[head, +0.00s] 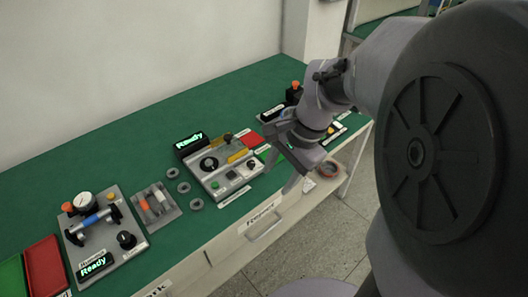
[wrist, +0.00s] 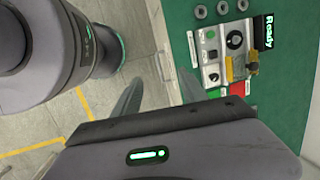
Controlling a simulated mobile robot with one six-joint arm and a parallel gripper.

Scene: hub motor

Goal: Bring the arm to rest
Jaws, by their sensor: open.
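My gripper (head: 290,172) hangs past the front edge of the green bench, right of the middle testing station (head: 222,166). In the wrist view my gripper (wrist: 160,88) shows two grey fingers spread apart with nothing between them. Below them are floor and the pale bench front. The middle station shows a lit "Ready" display, a black knob and yellow parts; it also shows at the upper right of the wrist view (wrist: 210,55). My arm and gripper hide part of the bench's right end.
A left station (head: 103,236) with a blue cylinder and "Ready" display stands on the bench (head: 120,150). Near it are a small grey tray (head: 156,206), several grey rings (head: 183,187) and a red bin (head: 45,266). A "Report" drawer (head: 262,222) is in the bench front. Floor is open at right.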

